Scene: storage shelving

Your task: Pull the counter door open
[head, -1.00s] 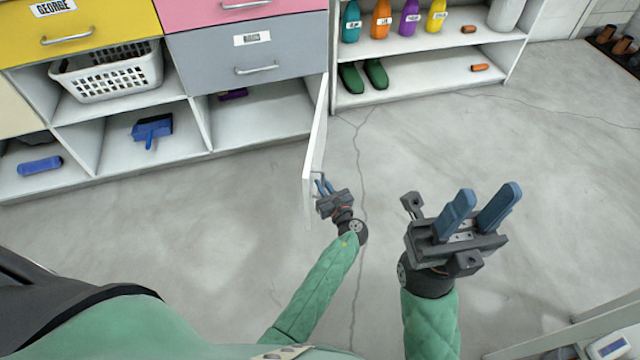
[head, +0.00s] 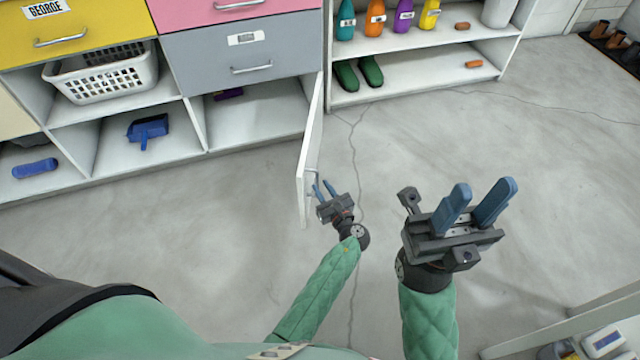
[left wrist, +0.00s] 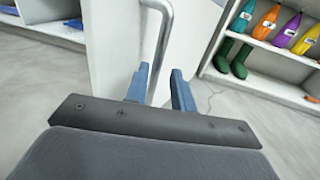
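The white counter door (head: 310,150) stands swung out from the counter, roughly square to its front, at the right side of the compartment under the grey drawer. Its metal bar handle (left wrist: 163,45) is on the door's right face. My left gripper (head: 324,189) is beside the door's outer end, low over the floor. Its blue fingers (left wrist: 161,88) are apart, and the handle's lower part shows in line with the gap between them. I cannot tell whether a finger touches it. My right gripper (head: 482,205) is open and empty, held up to the right, away from the door.
The open compartment (head: 255,115) holds a small purple item. Left of it are a blue dustpan (head: 148,129) and a white basket (head: 105,80). A shelf (head: 430,75) with bottles and green boots stands right of the door. The floor (head: 230,220) around the door is clear.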

